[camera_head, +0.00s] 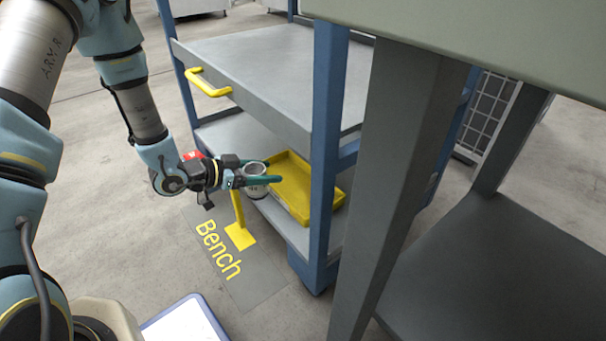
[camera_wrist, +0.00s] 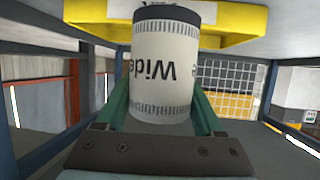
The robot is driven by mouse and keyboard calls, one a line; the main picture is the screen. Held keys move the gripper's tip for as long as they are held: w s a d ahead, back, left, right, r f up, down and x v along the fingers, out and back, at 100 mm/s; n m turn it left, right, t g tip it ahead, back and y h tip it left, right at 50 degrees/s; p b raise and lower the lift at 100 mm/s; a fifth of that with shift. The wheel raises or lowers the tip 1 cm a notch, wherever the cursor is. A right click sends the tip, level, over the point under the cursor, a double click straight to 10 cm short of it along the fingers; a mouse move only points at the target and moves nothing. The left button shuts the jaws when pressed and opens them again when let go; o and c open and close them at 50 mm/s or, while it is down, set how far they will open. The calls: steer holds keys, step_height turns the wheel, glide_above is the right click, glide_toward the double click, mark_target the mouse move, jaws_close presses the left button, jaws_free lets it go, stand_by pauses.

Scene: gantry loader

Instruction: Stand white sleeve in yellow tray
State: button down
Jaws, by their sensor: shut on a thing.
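The white sleeve (camera_wrist: 162,75) is a pale cylinder with the word "Wide" on it. In the wrist view it sits between the two green fingers of my gripper (camera_wrist: 163,110), which are shut on it. In the head view the sleeve (camera_head: 255,178) is held by my gripper (camera_head: 260,173) at the near edge of the cart's lower shelf. The yellow tray (camera_head: 324,205) lies on that lower shelf, just right of and beyond the sleeve. In the wrist view the tray (camera_wrist: 237,22) shows across the top, behind the sleeve. I cannot tell whether the sleeve overlaps the tray.
The blue-framed cart's top shelf (camera_head: 265,60) hangs above the tray. A blue cart post (camera_head: 328,130) stands in front of the tray. A grey table leg (camera_head: 385,170) stands at the right.

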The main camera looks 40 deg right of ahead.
steer(key=d+b, duration=0.1)
steer(key=d, duration=0.2)
steer(key=s+d+b, duration=0.1)
steer(key=d, duration=0.3)
steer(key=d+b, duration=0.1)
steer(key=d, duration=0.3)
steer(key=shift+s, duration=0.3)
steer(key=shift+d+f+b, duration=0.15)
steer(key=shift+f+b, duration=0.5)
steer(key=shift+f, duration=0.2)
steer(key=shift+d+f+b, duration=0.15)
steer(key=shift+f+b, duration=0.5)
steer(key=shift+f, duration=0.2)
steer(key=shift+f, duration=0.15)
jaws_free()
